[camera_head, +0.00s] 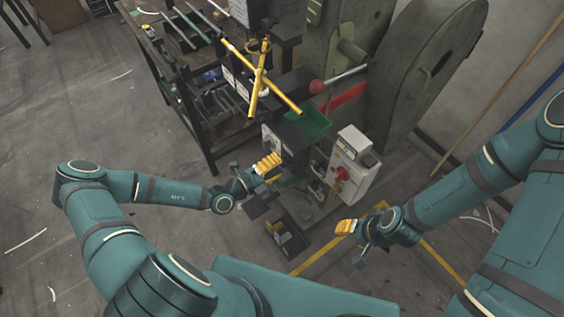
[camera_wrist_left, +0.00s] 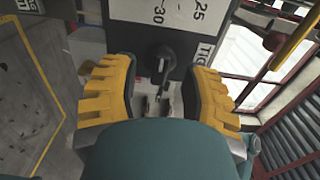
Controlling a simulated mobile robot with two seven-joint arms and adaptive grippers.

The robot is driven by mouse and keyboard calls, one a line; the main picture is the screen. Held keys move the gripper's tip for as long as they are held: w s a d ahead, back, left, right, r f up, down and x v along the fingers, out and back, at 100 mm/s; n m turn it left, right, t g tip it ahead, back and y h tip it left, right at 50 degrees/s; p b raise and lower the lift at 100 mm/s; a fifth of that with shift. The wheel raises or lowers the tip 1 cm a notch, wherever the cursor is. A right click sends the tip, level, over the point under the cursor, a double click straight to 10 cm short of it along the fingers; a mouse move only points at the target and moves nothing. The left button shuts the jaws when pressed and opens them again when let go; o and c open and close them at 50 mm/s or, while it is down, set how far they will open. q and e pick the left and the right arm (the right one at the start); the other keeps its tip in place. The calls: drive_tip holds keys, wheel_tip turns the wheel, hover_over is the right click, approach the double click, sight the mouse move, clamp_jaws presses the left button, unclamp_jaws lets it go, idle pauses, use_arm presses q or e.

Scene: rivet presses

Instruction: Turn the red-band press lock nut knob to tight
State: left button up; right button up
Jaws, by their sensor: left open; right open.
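In the left wrist view, a black knob (camera_wrist_left: 158,58) sits on a dark panel, below a white scale plate (camera_wrist_left: 165,12) reading 25 and 30. A label (camera_wrist_left: 206,52) beginning "TIG" is partly visible to its right. My left gripper (camera_wrist_left: 160,95) is open, its yellow fingers on either side of the view with the knob between and beyond them; I cannot tell whether they touch it. In the head view my left gripper (camera_head: 268,163) is at the press front, hiding the knob. A red band (camera_head: 343,97) shows on the machine behind. My right gripper (camera_head: 346,227) is open and empty.
A white control box (camera_head: 352,165) with a red switch stands right of my left gripper. A workbench with tools (camera_head: 215,100) stands at the left. Open floor (camera_head: 80,120) lies further left.

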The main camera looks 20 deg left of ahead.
use_arm(q)
drive_tip(key=shift+x, duration=1.05)
clamp_jaws()
